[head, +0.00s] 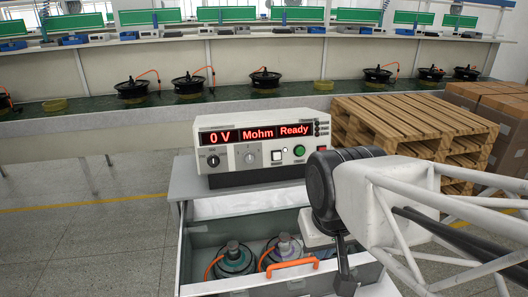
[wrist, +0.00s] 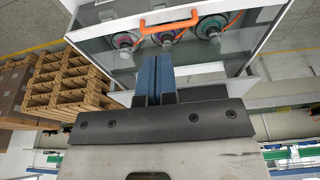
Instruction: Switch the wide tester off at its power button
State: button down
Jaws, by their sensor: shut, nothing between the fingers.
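The wide tester (head: 262,172) stands on top of a grey cabinet in the head view. Its red display is lit and reads "0 V", "Mohm" and "Ready". Its front has two knobs, a white square button (head: 277,155) and a round green button (head: 300,151); I cannot read which one is the power button. My gripper (wrist: 155,65) shows in the wrist view with its blue fingers together and nothing between them. It is by the open drawer, below and in front of the tester, apart from the buttons. The tester is not seen in the wrist view.
The open drawer (head: 185,262) holds hub motors and has an orange handle (head: 292,265); the handle also shows in the wrist view (wrist: 193,20). Wooden pallets (head: 415,128) stand to the right. A long bench (head: 60,120) with several motors runs behind.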

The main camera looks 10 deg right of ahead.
dwell(0.7)
jog(key=n+t, duration=0.8)
jog(key=t, duration=0.6)
send_near(277, 156)
jog(key=s+r, duration=0.3)
jog(key=s, duration=0.2)
jog(key=shift+w+a+f+n+t+y, duration=0.1)
jog(key=shift+w+f+n+t+y, duration=0.2)
jog(key=shift+n+t+y, duration=0.65)
jog(key=shift+w+f+n+t+y, duration=0.2)
jog(key=shift+w+n+t+y, duration=0.3)
jog(key=shift+n+t, duration=0.75)
jog(key=shift+w+a+f+n+t+y, duration=0.1)
jog(key=shift+w+f+n+t+y, duration=0.2)
jog(key=shift+n+t+y, duration=0.8)
jog(key=shift+m+t+h, duration=0.3)
jog(key=shift+m+h, duration=0.05)
jog(key=shift+m, duration=0.05)
jog(key=shift+w, duration=0.1)
jog(key=shift+w+f, duration=0.35)
jog(key=shift+w, duration=1.05)
jog(key=shift+w+f, duration=0.3)
jog(key=shift+w, duration=1.05)
jog(key=shift+w+f, duration=0.35)
jog(key=shift+w, duration=1.05)
jog(key=shift+w+f, duration=0.1)
jog(key=shift+w, duration=0.3)
